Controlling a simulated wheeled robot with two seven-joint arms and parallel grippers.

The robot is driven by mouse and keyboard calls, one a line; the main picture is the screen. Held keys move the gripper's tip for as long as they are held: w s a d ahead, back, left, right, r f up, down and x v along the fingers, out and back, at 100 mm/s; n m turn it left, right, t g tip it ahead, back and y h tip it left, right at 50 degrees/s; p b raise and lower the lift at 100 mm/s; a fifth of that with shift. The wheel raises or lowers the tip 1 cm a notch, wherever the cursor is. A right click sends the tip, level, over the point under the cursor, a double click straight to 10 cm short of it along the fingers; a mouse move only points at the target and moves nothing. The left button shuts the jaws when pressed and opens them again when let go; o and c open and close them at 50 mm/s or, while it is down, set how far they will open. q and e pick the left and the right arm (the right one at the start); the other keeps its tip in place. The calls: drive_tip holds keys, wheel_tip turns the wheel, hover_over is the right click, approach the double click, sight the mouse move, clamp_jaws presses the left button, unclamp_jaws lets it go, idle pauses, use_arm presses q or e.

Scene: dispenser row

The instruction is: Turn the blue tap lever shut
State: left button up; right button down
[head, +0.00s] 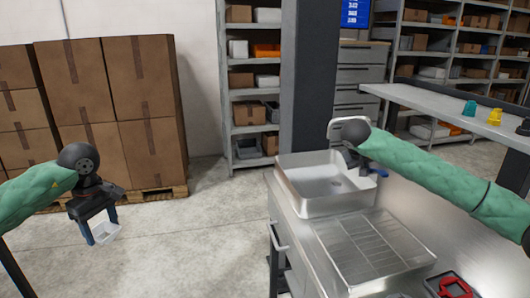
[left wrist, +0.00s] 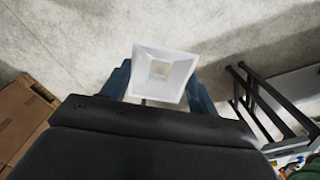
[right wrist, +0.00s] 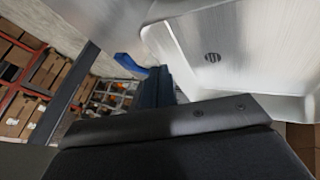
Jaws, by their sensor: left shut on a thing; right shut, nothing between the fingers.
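The blue tap lever (right wrist: 128,63) shows in the right wrist view, sticking out beside the fingers of my right gripper (right wrist: 156,86). It seems to meet them, but I cannot tell whether they touch. In the head view the lever (head: 379,171) is a small blue piece at the sink's right rim, partly hidden by my right gripper (head: 358,168). That gripper is shut and empty. My left gripper (head: 98,226) is shut on a white square cup (head: 105,233), held over the floor at left. In the left wrist view the cup (left wrist: 164,72) looks empty.
The steel sink (head: 318,200) has a drain grid (head: 370,250) in front of it. Stacked cartons (head: 145,95) stand behind my left arm. A raised steel shelf (head: 440,106) runs at the right. The floor between cartons and counter is clear.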

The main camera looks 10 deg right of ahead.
sight(381, 172)
drive_tip(key=d, duration=0.1)
drive_tip(key=d+f+p, duration=0.1)
drive_tip(key=d, duration=0.1)
drive_tip(key=d+f, duration=0.1)
drive_tip(key=d, duration=0.1)
drive_tip(key=shift+w+d+p, duration=0.1)
drive_tip(key=shift+w+p, duration=0.25)
drive_tip(key=shift+w, duration=0.05)
drive_tip(key=shift+d, duration=0.15)
drive_tip(key=shift+s+d+n, duration=0.2)
drive_tip(key=shift+d+n, duration=0.2)
drive_tip(key=shift+d, duration=0.35)
drive_tip(key=shift+r, duration=0.1)
